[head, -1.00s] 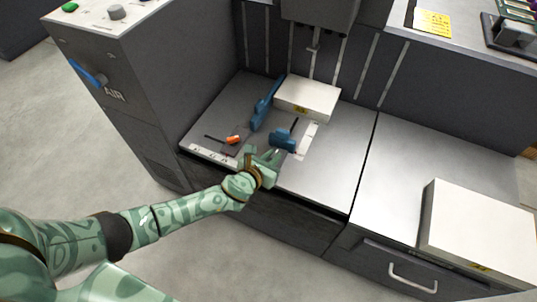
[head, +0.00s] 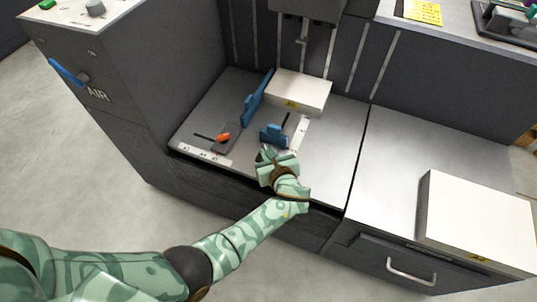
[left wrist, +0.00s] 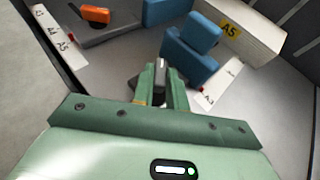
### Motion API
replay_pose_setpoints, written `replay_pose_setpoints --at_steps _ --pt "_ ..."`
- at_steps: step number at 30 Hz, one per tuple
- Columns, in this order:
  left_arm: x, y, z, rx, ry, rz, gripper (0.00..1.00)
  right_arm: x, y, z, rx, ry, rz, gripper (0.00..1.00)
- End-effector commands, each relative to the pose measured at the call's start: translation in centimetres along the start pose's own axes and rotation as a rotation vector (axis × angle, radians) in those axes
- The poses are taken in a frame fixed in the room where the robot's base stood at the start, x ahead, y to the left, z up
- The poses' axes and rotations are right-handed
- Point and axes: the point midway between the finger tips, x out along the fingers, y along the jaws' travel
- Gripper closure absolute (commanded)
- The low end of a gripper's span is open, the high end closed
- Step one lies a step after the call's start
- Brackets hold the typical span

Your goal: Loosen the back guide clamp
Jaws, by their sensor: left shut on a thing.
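A small blue guide block (head: 273,135) stands on the grey bed; it also shows in the left wrist view (left wrist: 190,55). My left gripper (head: 267,154) is just in front of it. In the left wrist view its fingers (left wrist: 160,72) are shut on a small dark-grey piece, the clamp lever, at the block's near side. The fingers hide most of the lever. A long blue guide (head: 257,98) stands farther left, with a dark bar and an orange lever (head: 223,137) in front of it; the orange lever also shows in the left wrist view (left wrist: 95,14). My right gripper is out of view.
A white paper stack (head: 300,92) with a yellow label, reading A5 in the left wrist view, lies behind the block. Pale size strips (head: 205,155) lie on the bed. A larger white stack (head: 475,220) sits on the right cabinet. A grey cabinet (head: 110,100) rises at left.

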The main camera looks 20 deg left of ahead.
Motion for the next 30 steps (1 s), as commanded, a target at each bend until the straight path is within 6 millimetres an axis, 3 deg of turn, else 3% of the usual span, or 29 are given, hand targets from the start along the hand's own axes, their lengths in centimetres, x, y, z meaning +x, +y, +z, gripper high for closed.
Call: replay_pose_setpoints --at_steps 5,22,23,25,30 --pt "0.1 -0.1 -0.1 -0.022 0.0 0.056 1.0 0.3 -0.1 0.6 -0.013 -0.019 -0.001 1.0" --pt "0.1 -0.1 0.2 -0.036 -0.004 0.086 1.0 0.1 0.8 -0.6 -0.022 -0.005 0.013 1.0" --pt "0.1 -0.1 0.2 -0.036 -0.004 0.086 0.83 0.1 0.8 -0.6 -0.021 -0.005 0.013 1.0" --pt "0.1 -0.1 0.2 -0.036 -0.004 0.086 0.64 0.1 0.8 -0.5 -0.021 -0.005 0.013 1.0" --pt "0.1 -0.1 0.1 -0.035 -0.002 0.085 0.64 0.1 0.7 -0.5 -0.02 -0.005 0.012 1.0"
